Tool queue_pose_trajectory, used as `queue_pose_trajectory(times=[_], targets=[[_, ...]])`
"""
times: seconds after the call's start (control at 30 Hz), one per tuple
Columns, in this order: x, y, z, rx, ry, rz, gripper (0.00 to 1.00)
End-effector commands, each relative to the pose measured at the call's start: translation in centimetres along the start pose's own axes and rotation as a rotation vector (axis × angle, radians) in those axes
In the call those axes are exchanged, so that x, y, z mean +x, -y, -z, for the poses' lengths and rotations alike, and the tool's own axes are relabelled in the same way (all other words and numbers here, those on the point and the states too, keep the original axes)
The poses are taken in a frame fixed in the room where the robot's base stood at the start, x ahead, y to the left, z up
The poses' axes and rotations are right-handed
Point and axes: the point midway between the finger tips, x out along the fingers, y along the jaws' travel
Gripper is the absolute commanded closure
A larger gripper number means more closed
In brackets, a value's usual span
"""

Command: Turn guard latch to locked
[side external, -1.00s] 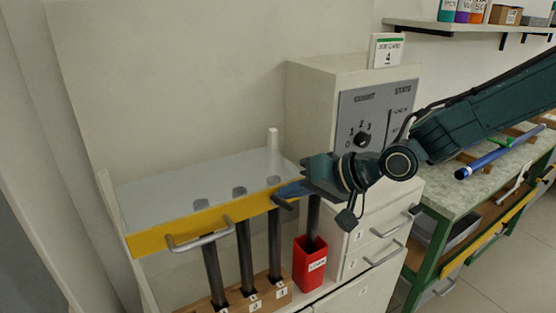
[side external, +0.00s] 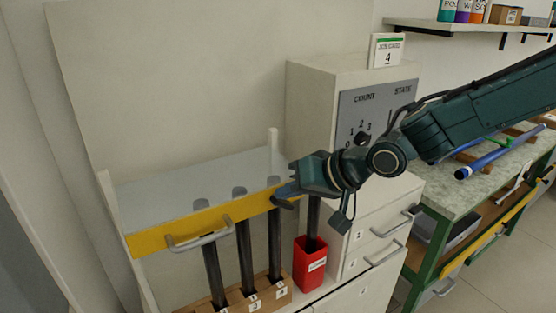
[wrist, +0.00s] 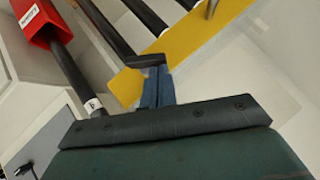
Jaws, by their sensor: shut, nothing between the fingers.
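The guard is a clear panel with a yellow front bar (side external: 190,226) and a grey handle (side external: 200,240). The guard latch (side external: 287,204) is a small dark lever at the right end of the yellow bar. It also shows in the wrist view as a short dark piece (wrist: 146,61) over the bar. My gripper (side external: 283,193) is shut and empty, its blue fingertips at the latch. In the wrist view the closed fingers (wrist: 156,85) end right beside the lever. They look close to touching it, but I cannot tell contact. The lever's pivot is partly hidden.
Dark rods (side external: 245,258) stand in a numbered wooden block (side external: 262,297) below the bar. A red bin (side external: 308,264) with a rod stands just right. A white cabinet with a grey dial panel (side external: 350,110) is behind my wrist. A green-framed bench (side external: 500,185) is at right.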

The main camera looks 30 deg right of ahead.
Motion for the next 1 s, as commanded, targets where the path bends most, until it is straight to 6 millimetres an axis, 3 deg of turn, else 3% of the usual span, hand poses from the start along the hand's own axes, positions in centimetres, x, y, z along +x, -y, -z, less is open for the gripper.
queue_pose_trajectory(times=[0.57, 1.0], targets=[[0.7, 1.5, -0.8, -0.304, 0.002, -0.301, 1.00], [1.0, 1.6, -1.0, -0.299, 0.001, -0.299, 1.00]])
